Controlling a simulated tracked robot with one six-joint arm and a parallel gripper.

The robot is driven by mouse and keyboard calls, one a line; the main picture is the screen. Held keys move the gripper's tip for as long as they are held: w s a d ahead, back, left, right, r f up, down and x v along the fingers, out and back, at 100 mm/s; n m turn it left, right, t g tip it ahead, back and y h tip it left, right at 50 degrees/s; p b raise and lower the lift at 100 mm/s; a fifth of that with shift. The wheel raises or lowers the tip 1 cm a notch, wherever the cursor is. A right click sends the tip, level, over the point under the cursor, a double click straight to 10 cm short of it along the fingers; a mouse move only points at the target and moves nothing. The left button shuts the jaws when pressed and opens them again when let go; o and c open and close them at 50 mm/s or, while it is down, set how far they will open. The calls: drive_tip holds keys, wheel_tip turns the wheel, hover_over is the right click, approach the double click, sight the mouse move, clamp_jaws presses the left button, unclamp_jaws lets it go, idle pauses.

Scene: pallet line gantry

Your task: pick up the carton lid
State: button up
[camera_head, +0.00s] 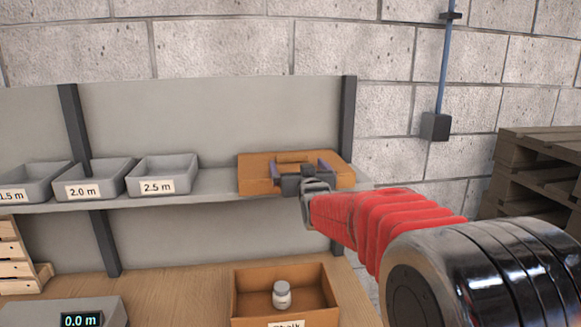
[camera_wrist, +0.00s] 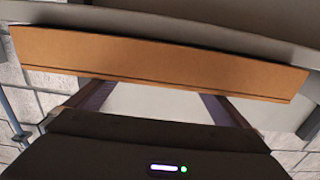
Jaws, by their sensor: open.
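The carton lid (camera_head: 252,172) is a flat orange-brown piece on the grey shelf, near its right end. In the wrist view, one long edge of the lid (camera_wrist: 150,62) spans the picture as a brown band. My gripper (camera_head: 299,167) is open at the lid, with one finger on each side of the lid's raised middle part. In the wrist view, the fingers run up to the band, and their tips are hidden there. I cannot tell whether they touch the lid.
Grey bins (camera_head: 161,178) labelled with lengths stand left of the lid on the shelf (camera_head: 215,196). A dark upright post (camera_head: 347,115) is right behind the lid. Stacked pallets (camera_head: 540,165) stand at right.

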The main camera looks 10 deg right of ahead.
sight(292, 158)
idle(0.3)
drive_tip(key=shift+w+a, duration=0.2)
drive_tip(key=shift+w, duration=2.4)
drive_tip(key=c, duration=1.2)
